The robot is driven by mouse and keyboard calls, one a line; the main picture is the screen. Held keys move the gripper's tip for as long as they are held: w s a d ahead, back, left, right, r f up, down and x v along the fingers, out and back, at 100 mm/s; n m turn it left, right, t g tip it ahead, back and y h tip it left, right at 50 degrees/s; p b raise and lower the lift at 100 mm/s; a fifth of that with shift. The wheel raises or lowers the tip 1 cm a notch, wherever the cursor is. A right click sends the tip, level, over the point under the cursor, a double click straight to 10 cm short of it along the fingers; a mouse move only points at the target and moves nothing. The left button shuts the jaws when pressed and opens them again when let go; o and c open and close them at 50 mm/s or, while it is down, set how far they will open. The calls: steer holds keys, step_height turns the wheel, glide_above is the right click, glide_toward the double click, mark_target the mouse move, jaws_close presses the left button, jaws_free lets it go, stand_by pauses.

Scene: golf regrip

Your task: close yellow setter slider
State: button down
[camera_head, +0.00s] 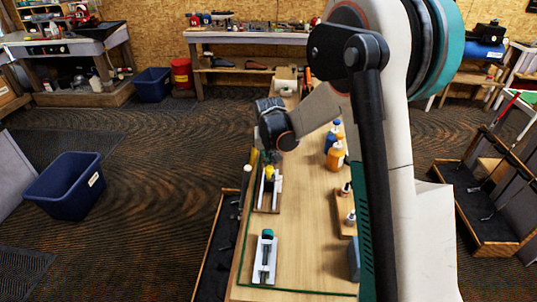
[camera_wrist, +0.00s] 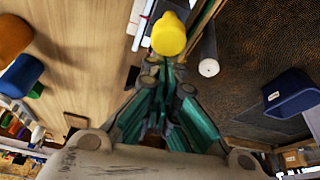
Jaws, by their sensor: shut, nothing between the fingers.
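The yellow setter slider shows as a small yellow piece (camera_head: 269,172) on a narrow fixture (camera_head: 268,205) near the left edge of the workbench in the head view. In the wrist view, its rounded yellow end (camera_wrist: 169,34) lies just beyond my fingertips. My gripper (camera_wrist: 163,68) has its green-sided fingers drawn together, with nothing between them. The tips appear very near the yellow piece; I cannot tell whether they touch. In the head view, the fingers are mostly hidden behind my wrist.
A second fixture with a teal top (camera_head: 267,237) stands nearer on the bench (camera_head: 300,215). Orange (camera_head: 335,157) and blue bottles stand to the right. A golf grip end (camera_wrist: 208,67) lies beside the fixture in the wrist view. A blue bin (camera_head: 66,187) stands on the floor at left.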

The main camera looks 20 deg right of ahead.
mark_target(267, 168)
steer(key=shift+s+a, duration=0.35)
steer(key=shift+s, duration=0.55)
steer(key=shift+s+a, duration=0.35)
steer(key=shift+s, duration=0.55)
steer(key=d+v, duration=0.1)
steer(key=v, duration=1.1)
steer(key=s+a+r+n+t+b, duration=0.15)
steer(key=s+b, duration=0.35)
steer(key=s, duration=0.9)
steer(key=s+f+n+t+b, duration=0.1)
steer(key=s+f, duration=0.4)
steer(key=s, duration=0.8)
steer(key=shift+t+y+b, duration=0.4)
steer(key=shift+t+b, duration=0.05)
steer(key=shift+b, duration=0.8)
steer(key=shift+s, duration=0.15)
